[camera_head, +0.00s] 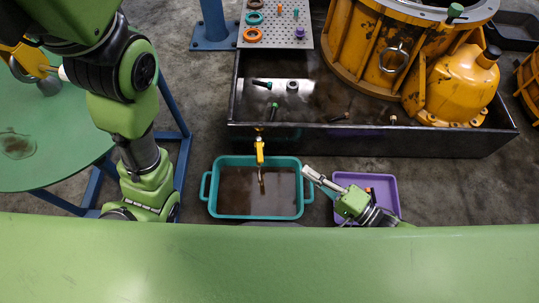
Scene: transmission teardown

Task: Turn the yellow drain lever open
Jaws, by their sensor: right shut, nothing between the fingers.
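The yellow drain lever (259,152) is on the front wall of the black drip tray (350,142). It appears to point straight down, above the back part of a teal tub (214,187). A thin brownish streak runs below it over the dark tub bottom; I cannot tell whether it is flowing oil. My right gripper (310,174) is shut and empty, over the gap between the teal tub and a purple tray. It is to the right of the lever and apart from it. My left arm shows at the left, but its gripper is not in view.
The purple tray (388,184) holds small parts and lies partly under my right gripper. A large yellow transmission housing (345,45) and several small fittings are in the black tray. A perforated plate (275,32) holds rings. A green round table (60,170) stands left.

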